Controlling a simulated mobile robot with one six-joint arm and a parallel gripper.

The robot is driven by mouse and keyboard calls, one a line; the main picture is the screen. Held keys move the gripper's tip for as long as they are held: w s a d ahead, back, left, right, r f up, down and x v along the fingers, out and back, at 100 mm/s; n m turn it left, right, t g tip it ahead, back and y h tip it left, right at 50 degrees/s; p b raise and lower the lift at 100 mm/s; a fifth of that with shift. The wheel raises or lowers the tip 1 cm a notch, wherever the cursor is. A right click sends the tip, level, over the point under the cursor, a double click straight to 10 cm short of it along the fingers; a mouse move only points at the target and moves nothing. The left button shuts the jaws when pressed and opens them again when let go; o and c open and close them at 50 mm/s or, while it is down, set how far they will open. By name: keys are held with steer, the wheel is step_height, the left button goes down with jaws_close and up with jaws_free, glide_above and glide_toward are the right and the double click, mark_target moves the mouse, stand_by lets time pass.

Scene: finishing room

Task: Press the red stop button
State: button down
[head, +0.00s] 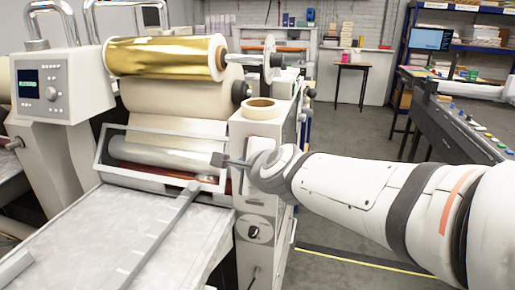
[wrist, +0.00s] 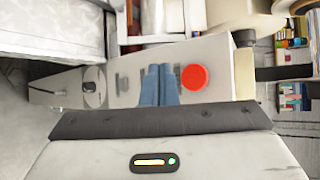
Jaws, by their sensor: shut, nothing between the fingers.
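The red stop button (wrist: 195,77) is a round red disc on the pale end panel (wrist: 125,87) of the machine, seen in the wrist view. I do not see the button in the head view. My gripper (wrist: 158,70) is shut and empty. In the wrist view its bluish fingers lie over the panel, just left of the button, with a small gap between them in the picture. I cannot tell whether the fingertips touch the panel. In the head view my gripper (head: 218,160) is in front of the pale machine post, below the tape roll.
The tape roll (head: 262,108) sits on top of the post. A gold foil roll (head: 160,56) is mounted behind it at the left. A knob (head: 253,231) is low on the post. A control box (head: 57,85) stands far left. Open floor (head: 350,135) lies beyond my arm.

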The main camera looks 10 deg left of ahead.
steer(key=w+b, duration=0.2)
steer(key=w, duration=0.4)
steer(key=shift+w+d, duration=0.3)
steer(key=shift+d, duration=0.15)
stand_by(1.6)
steer(key=shift+w, duration=0.4)
steer(key=shift+w+d+b, duration=0.15)
steer(key=shift+w+b, duration=0.15)
steer(key=shift+w, duration=0.1)
stand_by(0.5)
stand_by(0.4)
steer(key=shift+s, duration=0.8)
steer(key=shift+s, duration=0.1)
steer(key=shift+s+a+p, duration=0.25)
steer(key=shift+s+p, duration=0.35)
steer(key=shift+s, duration=0.6)
steer(key=shift+s+a+p, duration=0.25)
steer(key=shift+s+p, duration=0.3)
steer(key=shift+s, duration=0.65)
